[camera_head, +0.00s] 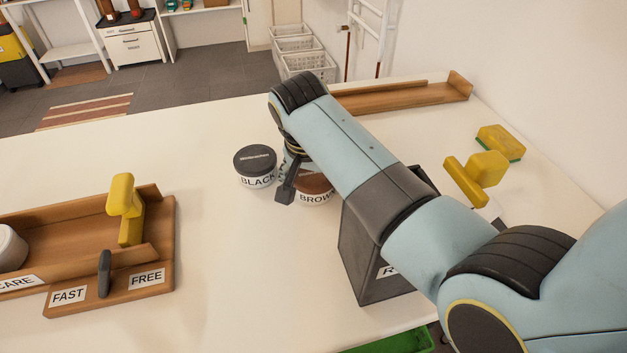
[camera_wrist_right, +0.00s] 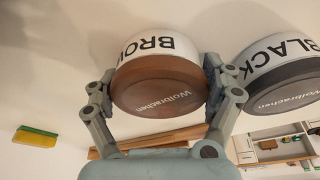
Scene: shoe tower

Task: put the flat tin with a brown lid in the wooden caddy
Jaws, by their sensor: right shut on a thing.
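The flat tin with a brown lid (camera_head: 316,185) is white with a "BROWN" label and is beside the black-lidded tin (camera_head: 256,166) on the table. My right gripper (camera_head: 291,185) is at the brown-lidded tin, partly covering it. In the right wrist view, the fingers of my right gripper (camera_wrist_right: 160,88) are shut on both sides of the brown-lidded tin (camera_wrist_right: 158,88). I cannot tell whether it touches the table. The wooden caddy (camera_head: 163,245), labelled "CARE", "FAST" and "FREE", stands at the left and is cut off by the frame. My left gripper is not in view.
The caddy holds a white round object (camera_head: 10,248) and a yellow-handled tool (camera_head: 126,210). A dark grey box (camera_head: 362,262) stands under my right arm. A wooden tray (camera_head: 410,95) and a yellow-green sponge (camera_head: 500,142) are farther back. The table between caddy and tins is clear.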

